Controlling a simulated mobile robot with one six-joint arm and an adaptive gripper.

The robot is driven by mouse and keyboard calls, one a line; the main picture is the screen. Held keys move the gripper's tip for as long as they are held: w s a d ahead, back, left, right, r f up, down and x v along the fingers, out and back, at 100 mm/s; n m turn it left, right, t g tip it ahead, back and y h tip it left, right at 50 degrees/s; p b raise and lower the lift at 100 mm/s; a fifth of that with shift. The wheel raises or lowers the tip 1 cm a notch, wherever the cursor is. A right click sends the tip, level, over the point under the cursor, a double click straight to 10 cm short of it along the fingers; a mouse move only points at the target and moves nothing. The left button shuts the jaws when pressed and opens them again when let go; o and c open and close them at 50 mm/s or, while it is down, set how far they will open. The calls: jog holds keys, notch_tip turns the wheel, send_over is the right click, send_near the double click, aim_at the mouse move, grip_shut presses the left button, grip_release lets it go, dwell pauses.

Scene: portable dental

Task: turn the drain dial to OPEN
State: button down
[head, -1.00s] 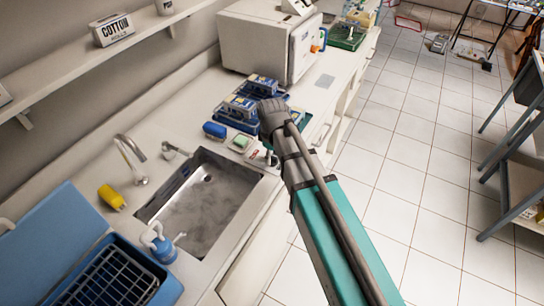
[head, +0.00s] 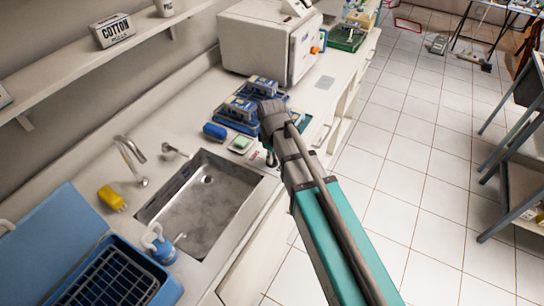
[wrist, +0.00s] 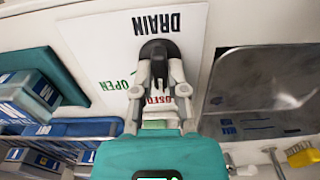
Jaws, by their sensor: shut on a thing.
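The black drain dial (wrist: 158,48) sits on a white label plate (wrist: 100,42) in the wrist view. The plate reads DRAIN, upside down, with green OPEN to the left and a red word, partly hidden by my gripper, below. My gripper (wrist: 159,68) has its fingers shut on the dial's handle, one on each side. Where the dial points is hard to tell, as the fingers cover part of it. In the head view the dial is hidden behind my arm or too small to make out.
The steel sink (head: 221,166) lies beside the plate, with a faucet (head: 130,160) behind it. A blue sponge-like block (head: 214,131) and blue trays with boxes (head: 240,107) stand close by. A white cabinet-like unit (head: 265,45) stands farther back.

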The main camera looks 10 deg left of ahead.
jog(key=m, duration=0.5)
jog(key=shift+m, duration=0.4)
jog(key=m, duration=0.5)
jog(key=shift+m, duration=0.4)
jog(key=c, duration=0.7)
grip_release()
jog(key=shift+o, duration=0.2)
